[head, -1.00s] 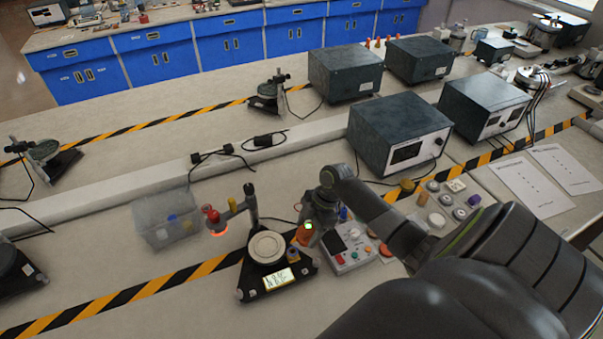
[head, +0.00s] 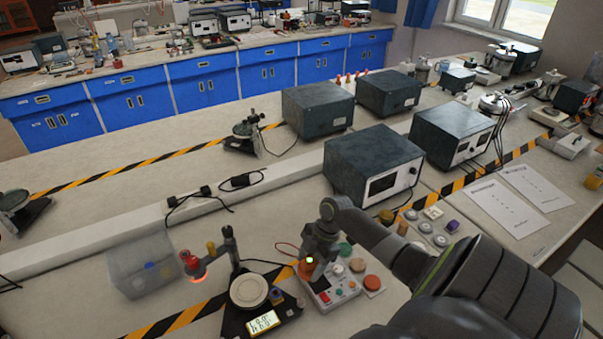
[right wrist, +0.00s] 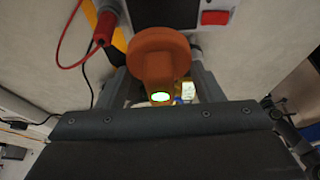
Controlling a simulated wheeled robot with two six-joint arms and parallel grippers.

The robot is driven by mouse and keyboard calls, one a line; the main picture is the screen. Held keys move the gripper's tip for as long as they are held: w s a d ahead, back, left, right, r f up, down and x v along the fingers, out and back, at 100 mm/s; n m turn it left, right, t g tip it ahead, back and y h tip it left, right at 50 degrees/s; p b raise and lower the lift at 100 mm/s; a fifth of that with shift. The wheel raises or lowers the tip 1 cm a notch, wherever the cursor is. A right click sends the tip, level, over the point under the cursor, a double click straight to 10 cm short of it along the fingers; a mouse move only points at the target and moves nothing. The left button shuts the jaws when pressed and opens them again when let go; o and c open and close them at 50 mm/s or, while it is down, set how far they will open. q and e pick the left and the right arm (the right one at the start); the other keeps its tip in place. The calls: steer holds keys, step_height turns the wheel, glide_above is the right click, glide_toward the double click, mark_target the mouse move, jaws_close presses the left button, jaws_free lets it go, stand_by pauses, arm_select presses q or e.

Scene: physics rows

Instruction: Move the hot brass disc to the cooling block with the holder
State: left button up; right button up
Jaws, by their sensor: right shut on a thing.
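My right gripper (head: 308,268) is shut on an orange, round-headed piece (right wrist: 160,55) with a small green light. I cannot tell whether this piece is the holder. In the head view it is just above the left edge of the control box. A glowing orange-red disc (head: 198,279) shows under a red knob at the end of a grey arm, left of my gripper and apart from it. That arm rises behind a black stand with a pale round plate (head: 249,290). I cannot identify the cooling block for certain. My left gripper is out of view.
A control box (head: 335,291) with coloured buttons stands below my gripper, with several coloured round pieces to its right. A clear bin (head: 127,283) stands at left. Dark instrument boxes (head: 372,163) stand behind. A red lead (right wrist: 72,60) runs close to the gripper.

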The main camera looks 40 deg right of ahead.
steer(key=shift+d, duration=0.2)
steer(key=shift+s, duration=0.1)
steer(key=shift+s+d+b, duration=0.1)
steer(key=shift+s+d, duration=0.3)
steer(key=shift+d, duration=0.5)
steer(key=shift+s+d+b, duration=0.1)
steer(key=shift+s+d, duration=0.35)
steer(key=shift+d, duration=0.5)
steer(key=shift+s+d+b, duration=0.1)
steer(key=shift+s+d, duration=0.3)
steer(key=shift+d, duration=0.5)
steer(key=shift+s+d+b, duration=0.2)
steer(key=shift+s+d, duration=0.2)
steer(key=shift+d, duration=0.5)
steer(key=shift+s+d+b, duration=0.25)
steer(key=shift+s+d, duration=0.2)
steer(key=shift+d, duration=0.45)
steer(key=shift+s+d+b, duration=0.2)
steer(key=shift+s+d, duration=0.2)
steer(key=shift+d, duration=0.5)
steer(key=s+d+b, duration=0.2)
steer(key=d, duration=0.3)
steer(key=shift+s+d, duration=0.25)
